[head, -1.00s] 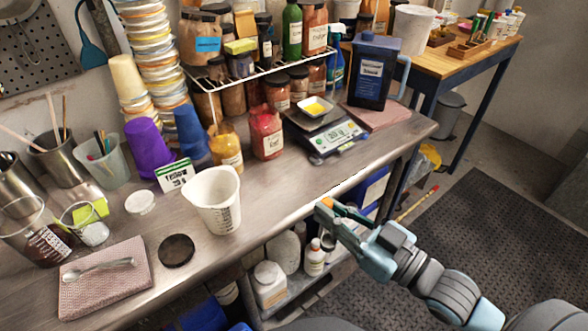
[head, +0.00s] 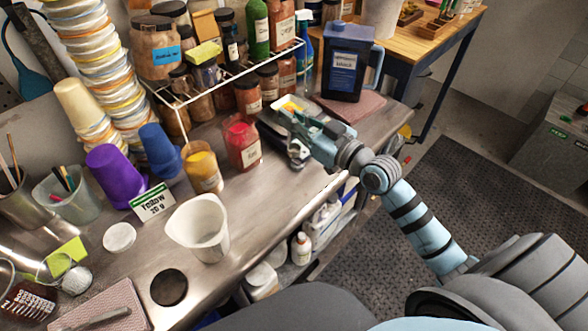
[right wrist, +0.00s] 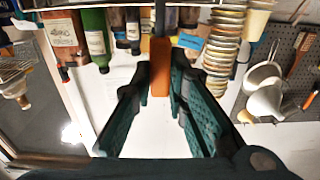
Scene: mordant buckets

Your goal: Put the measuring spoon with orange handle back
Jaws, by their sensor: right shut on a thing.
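The orange handle (right wrist: 160,65) of the measuring spoon stands between the two fingers of my right gripper (right wrist: 160,88) in the right wrist view. The spoon's bowl is not clear there. In the head view my right gripper (head: 284,128) is over the bench beside the red jar, in front of the scale. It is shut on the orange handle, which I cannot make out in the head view. The gripper hides most of the scale; part of the dish with yellow powder (head: 291,105) shows behind it. My left gripper is not in view.
A red jar (head: 242,143) and a yellow jar (head: 203,168) stand left of the gripper, below a wire rack. A white jug (head: 202,230) stands near the bench's front edge. A dark blue canister (head: 347,65) stands behind. Bare steel bench lies between jug and gripper.

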